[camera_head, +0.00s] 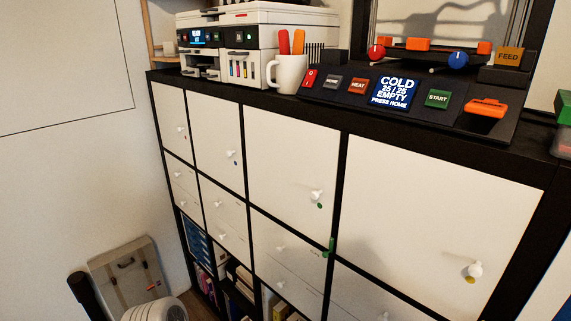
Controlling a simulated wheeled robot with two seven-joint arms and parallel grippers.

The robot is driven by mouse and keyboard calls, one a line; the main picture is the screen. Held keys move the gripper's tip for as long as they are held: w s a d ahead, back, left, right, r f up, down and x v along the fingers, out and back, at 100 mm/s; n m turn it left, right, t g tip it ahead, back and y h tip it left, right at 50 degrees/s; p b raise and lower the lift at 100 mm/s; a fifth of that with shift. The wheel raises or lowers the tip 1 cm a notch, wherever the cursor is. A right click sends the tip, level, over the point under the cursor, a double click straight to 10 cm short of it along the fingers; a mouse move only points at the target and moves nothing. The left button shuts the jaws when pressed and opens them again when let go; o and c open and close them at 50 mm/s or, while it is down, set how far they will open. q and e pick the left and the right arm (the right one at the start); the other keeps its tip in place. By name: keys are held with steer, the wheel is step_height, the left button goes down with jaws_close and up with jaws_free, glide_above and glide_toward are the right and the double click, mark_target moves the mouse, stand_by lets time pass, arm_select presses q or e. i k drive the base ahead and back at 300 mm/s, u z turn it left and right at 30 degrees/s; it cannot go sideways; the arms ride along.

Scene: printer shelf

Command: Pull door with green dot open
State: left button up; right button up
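The door with the green dot (285,150) is a white square panel in the upper row of a black shelf unit, third from the left. It looks shut, flush with the doors beside it. Its small white knob (316,195) sits near its lower right. The green dot (320,206) is just below the knob. Neither of my grippers shows in the head view, so where they are relative to the knob cannot be seen.
The door with a yellow dot (430,205) is at right; narrower doors are at left. A green piece (328,247) marks the frame below the green-dot door. A printer (260,40), mug (289,75) and control panel (400,95) stand on top. A case (128,275) stands lower left.

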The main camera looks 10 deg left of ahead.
mark_target(293, 163)
steer(key=u, duration=0.5)
steer(key=k, duration=1.25)
steer(key=u, duration=1.25)
steer(key=i, duration=0.85)
steer(key=z, duration=0.5)
steer(key=i, duration=0.75)
steer(key=z, duration=0.8)
